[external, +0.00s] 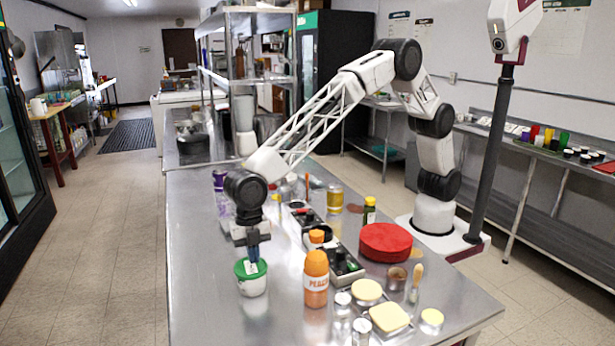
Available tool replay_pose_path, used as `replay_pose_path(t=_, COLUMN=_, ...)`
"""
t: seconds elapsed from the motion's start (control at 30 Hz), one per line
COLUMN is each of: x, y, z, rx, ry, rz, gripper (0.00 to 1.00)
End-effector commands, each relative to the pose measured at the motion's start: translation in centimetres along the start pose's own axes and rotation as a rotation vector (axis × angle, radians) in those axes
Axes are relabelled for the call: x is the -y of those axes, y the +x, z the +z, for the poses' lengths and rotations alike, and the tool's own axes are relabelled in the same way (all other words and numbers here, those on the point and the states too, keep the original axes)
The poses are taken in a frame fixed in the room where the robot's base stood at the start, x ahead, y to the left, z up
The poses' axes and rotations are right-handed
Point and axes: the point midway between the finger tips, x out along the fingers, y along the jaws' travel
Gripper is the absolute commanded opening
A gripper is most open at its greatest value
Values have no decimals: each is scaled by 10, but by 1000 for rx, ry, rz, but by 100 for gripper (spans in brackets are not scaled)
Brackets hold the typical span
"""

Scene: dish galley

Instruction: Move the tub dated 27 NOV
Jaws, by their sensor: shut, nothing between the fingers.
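A small white tub (254,286) with a green lid stands upright near the left edge of the steel table. A pale label shows at its lid, but I cannot read a date on it. My gripper (253,258) points straight down just above this lid. Its fingers are shut and empty. I cannot tell whether the fingertips touch the lid. No other tub with a readable date shows.
An orange bottle (316,280) stands close to the tub's right. A dark tray (343,262), a red round container (386,243) and several small jars and pale-lidded containers crowd the right. The steel table (205,290) is clear to the left and in front.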

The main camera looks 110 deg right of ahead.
Motion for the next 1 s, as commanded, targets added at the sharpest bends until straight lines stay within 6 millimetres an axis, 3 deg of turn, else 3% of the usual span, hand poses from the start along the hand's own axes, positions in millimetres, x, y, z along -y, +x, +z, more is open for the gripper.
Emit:
replay_pose_path(t=0.07, x=0, y=2, z=-9, rx=0, ry=0, rz=0, gripper=0)
replay_pose_path(t=0.3, x=0, y=16, z=-4, rx=0, ry=1, rz=-1, gripper=0)
replay_pose_path(t=0.73, x=2, y=24, z=-1, rx=2, ry=2, rz=-8, gripper=0)
replay_pose_path(t=0.87, x=2, y=24, z=10, rx=3, ry=4, rz=-10, gripper=0)
replay_pose_path(t=1.0, x=3, y=21, z=36, rx=4, ry=7, rz=-13, gripper=0)
